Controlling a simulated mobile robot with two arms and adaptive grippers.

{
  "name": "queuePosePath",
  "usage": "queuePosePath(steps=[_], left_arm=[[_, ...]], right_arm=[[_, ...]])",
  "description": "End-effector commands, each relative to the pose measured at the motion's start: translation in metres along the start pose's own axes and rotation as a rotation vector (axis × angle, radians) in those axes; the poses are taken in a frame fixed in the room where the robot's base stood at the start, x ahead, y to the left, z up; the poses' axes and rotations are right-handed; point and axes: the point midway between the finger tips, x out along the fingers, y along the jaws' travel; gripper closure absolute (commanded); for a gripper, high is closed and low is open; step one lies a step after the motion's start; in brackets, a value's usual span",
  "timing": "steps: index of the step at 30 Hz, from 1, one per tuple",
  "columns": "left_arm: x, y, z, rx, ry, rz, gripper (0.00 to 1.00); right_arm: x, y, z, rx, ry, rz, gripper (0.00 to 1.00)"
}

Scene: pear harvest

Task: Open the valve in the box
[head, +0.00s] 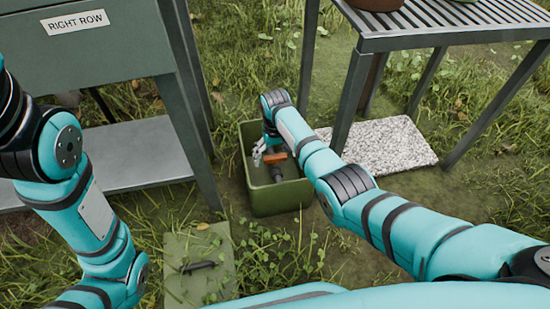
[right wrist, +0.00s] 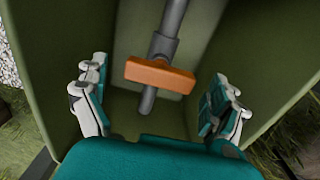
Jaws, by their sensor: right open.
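The green box (head: 280,198) stands open on the ground between the cabinet and the slatted table. Inside it is a grey pipe (right wrist: 170,22) with an orange valve handle (right wrist: 161,76). The handle lies crosswise to the pipe in the right wrist view, and it also shows in the head view (head: 275,158). My right gripper (right wrist: 160,108) reaches down into the box. Its fingers are open, one on each side of the handle, with gaps between them and it. My left arm shows at the left of the head view, but its gripper is out of view.
A green lid with a dark handle (head: 199,266) lies on the grass in front of the box. A cabinet labelled RIGHT ROW (head: 105,68) stands at left, with a low shelf (head: 140,152). A slatted table (head: 450,28) and a speckled slab (head: 385,147) are at right.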

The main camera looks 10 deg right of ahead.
Motion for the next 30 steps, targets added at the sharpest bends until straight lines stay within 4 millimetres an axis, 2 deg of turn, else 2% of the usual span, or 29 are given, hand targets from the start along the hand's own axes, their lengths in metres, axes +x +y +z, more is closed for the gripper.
queuePosePath(steps=[8,22,30], left_arm=[[0.0013,0.0003,-0.0010,0.000,0.004,0.002,0.71],[0.0012,0.0005,-0.0010,0.000,0.004,0.002,0.71],[0.0042,-0.0003,-0.0003,0.000,0.007,0.001,0.71]], right_arm=[[0.0009,-0.0002,-0.0001,0.000,0.000,0.000,0.04],[0.0011,0.0001,0.0000,0.000,0.000,0.000,0.61],[-0.0002,0.0003,0.0001,-0.029,-0.001,0.001,0.61]])
